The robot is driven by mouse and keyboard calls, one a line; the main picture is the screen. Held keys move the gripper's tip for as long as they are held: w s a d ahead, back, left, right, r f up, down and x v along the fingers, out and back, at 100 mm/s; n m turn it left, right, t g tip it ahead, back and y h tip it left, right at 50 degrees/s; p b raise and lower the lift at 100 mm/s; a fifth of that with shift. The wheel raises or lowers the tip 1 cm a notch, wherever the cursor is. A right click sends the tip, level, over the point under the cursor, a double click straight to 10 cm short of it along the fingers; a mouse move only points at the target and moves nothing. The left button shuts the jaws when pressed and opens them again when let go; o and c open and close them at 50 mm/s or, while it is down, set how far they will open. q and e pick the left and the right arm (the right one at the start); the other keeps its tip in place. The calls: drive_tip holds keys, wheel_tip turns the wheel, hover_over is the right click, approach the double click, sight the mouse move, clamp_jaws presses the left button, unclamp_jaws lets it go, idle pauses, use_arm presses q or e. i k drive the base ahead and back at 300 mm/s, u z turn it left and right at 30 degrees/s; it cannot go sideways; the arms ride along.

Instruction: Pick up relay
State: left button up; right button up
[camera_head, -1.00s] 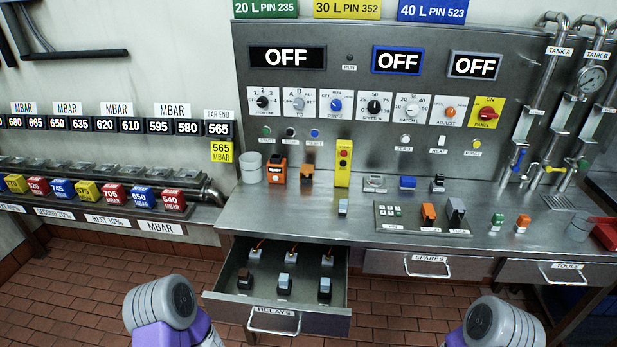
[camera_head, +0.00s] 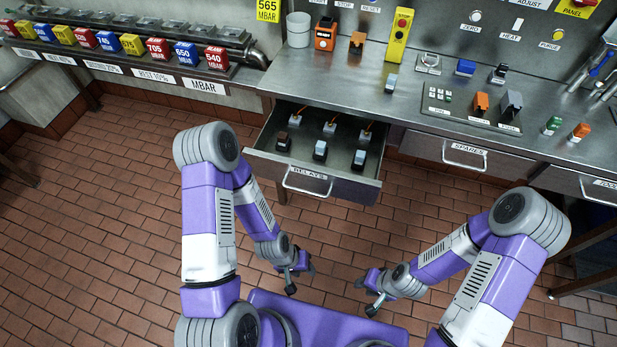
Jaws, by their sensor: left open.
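Another pale block like a relay (camera_head: 391,84) stands on the bench above the drawer. My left gripper (camera_head: 301,279) is open and empty, low in front of the drawer and apart from it. My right gripper (camera_head: 364,295) also looks open and empty, to the right of the left one and apart from the drawer.
The steel bench (camera_head: 345,88) carries a yellow pendant (camera_head: 399,36), a white cup (camera_head: 298,30) and a socket panel (camera_head: 470,110). A shut SPARES drawer (camera_head: 465,150) is to the right. The tiled floor in front is clear.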

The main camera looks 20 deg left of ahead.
sight(283, 137)
drive_tip(key=u, duration=3.45)
drive_tip(key=k, duration=1.25)
drive_tip(key=z, duration=2.25)
